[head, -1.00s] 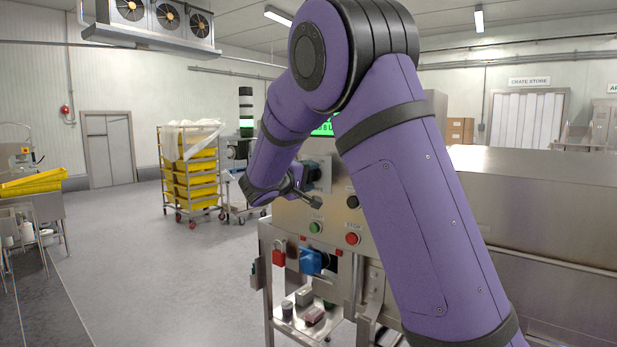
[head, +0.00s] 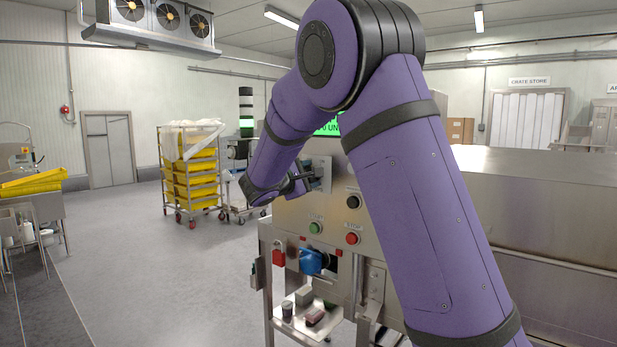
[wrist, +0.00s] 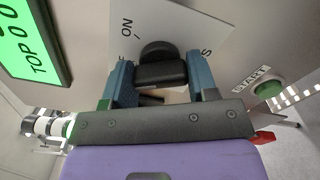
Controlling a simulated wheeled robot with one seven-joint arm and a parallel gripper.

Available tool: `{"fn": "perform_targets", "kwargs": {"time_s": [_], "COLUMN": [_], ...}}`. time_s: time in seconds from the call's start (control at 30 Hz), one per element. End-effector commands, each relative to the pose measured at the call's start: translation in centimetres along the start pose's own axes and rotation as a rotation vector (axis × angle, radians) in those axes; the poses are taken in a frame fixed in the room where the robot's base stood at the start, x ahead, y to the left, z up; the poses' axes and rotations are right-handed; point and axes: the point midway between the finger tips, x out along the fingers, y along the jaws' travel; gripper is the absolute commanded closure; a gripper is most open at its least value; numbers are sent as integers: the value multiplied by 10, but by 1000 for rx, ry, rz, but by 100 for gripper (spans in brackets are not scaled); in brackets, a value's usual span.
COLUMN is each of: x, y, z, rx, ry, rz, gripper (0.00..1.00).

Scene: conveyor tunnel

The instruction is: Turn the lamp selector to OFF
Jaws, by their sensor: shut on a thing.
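The lamp selector (wrist: 157,50) is a black knob with a bar-shaped handle on a pale plate (wrist: 203,28) in the wrist view. ON is printed above the knob, a partly hidden label ending in F is at its left, and an S shows at its right. My gripper (wrist: 160,73) has its two blue-grey fingers on either side of the handle and is shut on it. Which label the handle points to cannot be told.
Below the plate are a green START button (head: 316,228), a red button (head: 352,238), a black knob (head: 353,202), a red padlock (head: 279,257) and a blue handle (head: 311,262). A lit green display (wrist: 35,38) is close by. Open floor lies left, before the yellow crate rack (head: 190,175).

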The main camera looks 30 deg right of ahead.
Motion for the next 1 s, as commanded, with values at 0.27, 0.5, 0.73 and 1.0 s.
{"fn": "perform_targets", "kwargs": {"time_s": [0.27,0.5,0.73,1.0], "x": [-1,-1,-1,-1], "y": [-1,-1,-1,0], "z": [-1,-1,-1,0], "rx": [-42,-44,-43,-41], "ry": [2,3,2,1], "rz": [-1,-1,-1,0], "gripper": [70,70,21,21]}}
